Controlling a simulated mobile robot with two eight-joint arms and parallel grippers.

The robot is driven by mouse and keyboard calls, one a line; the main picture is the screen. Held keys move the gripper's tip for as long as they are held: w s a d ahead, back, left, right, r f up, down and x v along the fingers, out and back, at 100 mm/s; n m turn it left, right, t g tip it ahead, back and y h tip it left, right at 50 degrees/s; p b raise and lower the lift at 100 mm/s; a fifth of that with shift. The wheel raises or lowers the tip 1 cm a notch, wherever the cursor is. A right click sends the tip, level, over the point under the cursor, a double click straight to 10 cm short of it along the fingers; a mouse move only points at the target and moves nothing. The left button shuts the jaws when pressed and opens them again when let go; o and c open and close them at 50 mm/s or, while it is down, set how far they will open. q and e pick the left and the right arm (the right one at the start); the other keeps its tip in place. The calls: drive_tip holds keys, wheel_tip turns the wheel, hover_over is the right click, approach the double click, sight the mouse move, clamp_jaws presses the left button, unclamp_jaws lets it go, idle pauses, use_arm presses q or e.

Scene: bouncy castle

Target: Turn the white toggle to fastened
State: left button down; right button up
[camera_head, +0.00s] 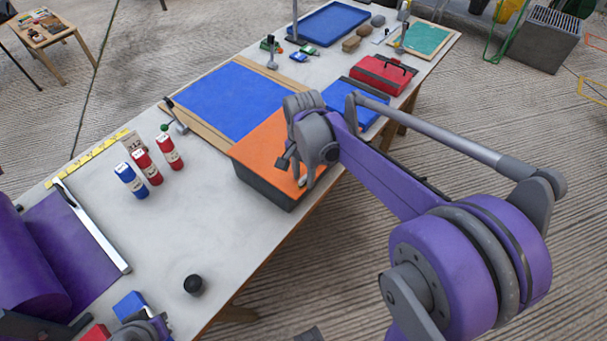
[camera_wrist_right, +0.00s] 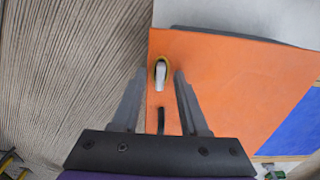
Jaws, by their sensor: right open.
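The white toggle (camera_wrist_right: 160,75) sits in a yellow-rimmed oval on the orange panel (camera_wrist_right: 235,80), near the panel's left edge in the right wrist view. A short dark slot or mark lies just below it there. My right gripper (camera_wrist_right: 158,88) is open, with one finger on each side of the toggle in that view; I cannot tell whether they touch it. In the head view, my right gripper (camera_head: 296,173) is over the near right part of the orange panel (camera_head: 262,143), largely hiding the toggle.
The orange panel tops a dark box at the table's (camera_head: 235,235) edge. A blue sheet (camera_head: 235,98) lies beyond it, and a red toolbox (camera_head: 382,75) stands farther right. Red and blue bottles (camera_head: 131,180) stand at left. A black knob (camera_head: 194,284) is nearer.

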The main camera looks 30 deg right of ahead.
clamp_jaws()
drive_tip(key=shift+n, duration=0.3)
drive_tip(key=n, duration=0.3)
drive_tip(key=shift+n, duration=0.3)
drive_tip(key=n, duration=0.4)
drive_tip(key=shift+n, duration=0.3)
drive_tip(key=n, duration=0.9)
drive_tip(key=shift+b, duration=0.3)
